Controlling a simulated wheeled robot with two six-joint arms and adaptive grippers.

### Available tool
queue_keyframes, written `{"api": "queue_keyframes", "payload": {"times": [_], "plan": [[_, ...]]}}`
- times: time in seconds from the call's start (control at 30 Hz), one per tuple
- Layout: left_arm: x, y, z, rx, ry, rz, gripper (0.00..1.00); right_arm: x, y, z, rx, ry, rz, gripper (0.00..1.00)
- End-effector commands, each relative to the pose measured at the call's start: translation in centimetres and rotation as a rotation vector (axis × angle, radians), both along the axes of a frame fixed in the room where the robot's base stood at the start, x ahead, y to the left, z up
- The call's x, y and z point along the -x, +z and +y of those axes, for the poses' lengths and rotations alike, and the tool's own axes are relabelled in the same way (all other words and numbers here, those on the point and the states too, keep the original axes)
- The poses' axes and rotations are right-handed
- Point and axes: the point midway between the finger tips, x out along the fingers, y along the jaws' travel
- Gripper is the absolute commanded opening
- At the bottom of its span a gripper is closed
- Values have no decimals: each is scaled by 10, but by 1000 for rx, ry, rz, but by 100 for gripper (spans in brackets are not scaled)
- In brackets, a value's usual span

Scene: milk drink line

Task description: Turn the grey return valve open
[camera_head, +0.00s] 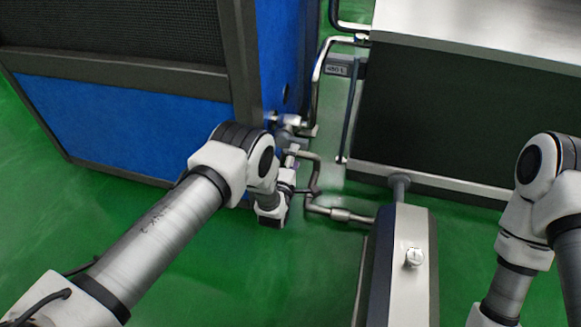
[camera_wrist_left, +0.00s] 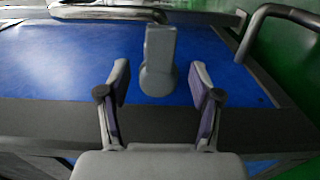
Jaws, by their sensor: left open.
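The grey return valve (camera_wrist_left: 159,60) shows in the left wrist view as a flat, upright grey lever with a rounded lower end, in front of a blue panel. My left gripper (camera_wrist_left: 160,76) is open, its two purple-padded fingers apart on either side of the lever's lower part. I see a gap on both sides, with no clear contact. In the head view my left arm reaches down to the pipework beside the blue machine; its wrist largely hides the fingers, and I cannot clearly make out the valve there. My right arm stands at the right edge, its gripper out of view.
The blue machine (camera_head: 125,125) with a dark frame stands at the left. Bent metal pipes (camera_head: 316,88) run between it and a dark cabinet (camera_head: 450,115) with a pale top. A narrow metal-topped unit (camera_head: 411,285) stands in front. Green floor (camera_head: 215,275) is clear at lower middle.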

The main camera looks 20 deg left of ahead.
Motion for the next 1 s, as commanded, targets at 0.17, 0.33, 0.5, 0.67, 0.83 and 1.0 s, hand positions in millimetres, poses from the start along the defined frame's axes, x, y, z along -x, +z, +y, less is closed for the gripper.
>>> {"api": "queue_keyframes", "payload": {"times": [0.17, 0.33, 0.5, 0.67, 0.83, 1.0], "plan": [[38, -1, 0, 0, -1, 2, 65, 0, 0, 0, 0, 0, 0, 40], [51, 0, 0, 0, 0, -1, 65, 0, 0, 0, 0, 0, 0, 40], [51, 0, 0, 0, 0, -1, 65, 0, 0, 0, 0, 0, 0, 40], [51, 0, 0, 0, 0, 0, 65, 0, 0, 0, 0, 0, 0, 40], [46, 7, 2, 0, 3, -12, 65, 0, 0, 0, 0, 0, 0, 40], [61, 15, 44, -19, 57, 72, 65, 0, 0, 0, 0, 0, 0, 40]]}}
